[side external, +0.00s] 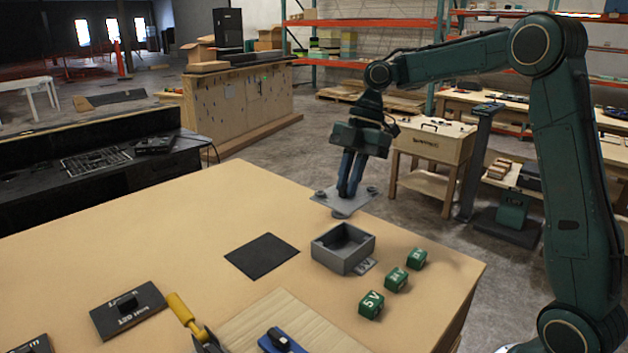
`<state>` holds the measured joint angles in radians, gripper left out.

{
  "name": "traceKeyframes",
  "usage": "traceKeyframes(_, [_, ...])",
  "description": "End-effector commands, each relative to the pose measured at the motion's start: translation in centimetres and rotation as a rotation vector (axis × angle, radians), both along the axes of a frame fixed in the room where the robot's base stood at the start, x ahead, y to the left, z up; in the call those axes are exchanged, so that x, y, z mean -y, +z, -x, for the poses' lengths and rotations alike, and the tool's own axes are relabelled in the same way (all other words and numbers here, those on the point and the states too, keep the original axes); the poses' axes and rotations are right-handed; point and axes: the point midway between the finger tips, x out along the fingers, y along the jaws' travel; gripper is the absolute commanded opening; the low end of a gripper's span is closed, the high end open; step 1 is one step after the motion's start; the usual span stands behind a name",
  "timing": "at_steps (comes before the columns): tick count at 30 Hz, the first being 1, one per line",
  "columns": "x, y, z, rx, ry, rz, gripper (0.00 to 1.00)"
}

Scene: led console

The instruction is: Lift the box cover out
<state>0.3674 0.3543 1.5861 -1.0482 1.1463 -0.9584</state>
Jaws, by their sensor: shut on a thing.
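My gripper (348,186) is shut on the grey box cover (343,203), a flat plate with round lobes at its corners. It holds the cover in the air, above and behind the box. The grey box (343,249) sits open-topped on the table, with a small labelled tab at its front right. The fingertips meet at the middle of the cover, and what they grip there is too small to make out. The cover looks roughly level and clear of the box.
Three green labelled blocks (396,279) stand right of the box on the wooden table (150,245). A dark flat pad (262,256) lies left of it. A black labelled plate (128,309), a yellow-handled tool (184,310) and a blue item (281,341) lie near the front. The table's back left is clear.

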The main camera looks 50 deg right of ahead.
Motion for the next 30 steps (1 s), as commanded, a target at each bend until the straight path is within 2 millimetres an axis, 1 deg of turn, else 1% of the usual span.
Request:
traceKeyframes(8, [0.0,0.4,-0.1,0.002,0.000,-0.001,0.00])
traceKeyframes(30, [0.0,3.8,0.0,0.001,0.001,-0.001,0.00])
